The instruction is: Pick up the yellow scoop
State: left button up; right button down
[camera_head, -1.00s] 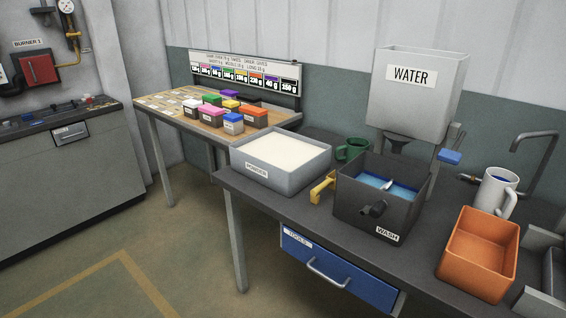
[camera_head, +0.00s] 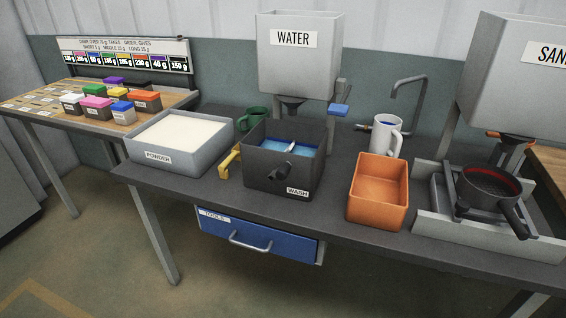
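The yellow scoop (camera_head: 229,162) is on the dark worktop (camera_head: 195,186), between the grey powder bin and the dark wash bin. Its yellow handle shows; the rest of it is partly hidden beside the wash bin. Neither of my grippers is in the head view.
The powder bin (camera_head: 149,167) is left of the scoop and the wash bin (camera_head: 255,177) with blue water right of it. A green mug (camera_head: 257,115), white mug (camera_head: 386,137), orange bin (camera_head: 363,206) and a pan (camera_head: 490,186) on a metal stand are also there. The blue drawer (camera_head: 259,238) looks shut.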

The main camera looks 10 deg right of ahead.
aim_at(235, 154)
jog(key=z, duration=0.7)
jog(key=i+j+z, duration=0.15)
jog(key=j+z, duration=1.15)
jog(key=j, duration=0.65)
jog(key=k, duration=0.05)
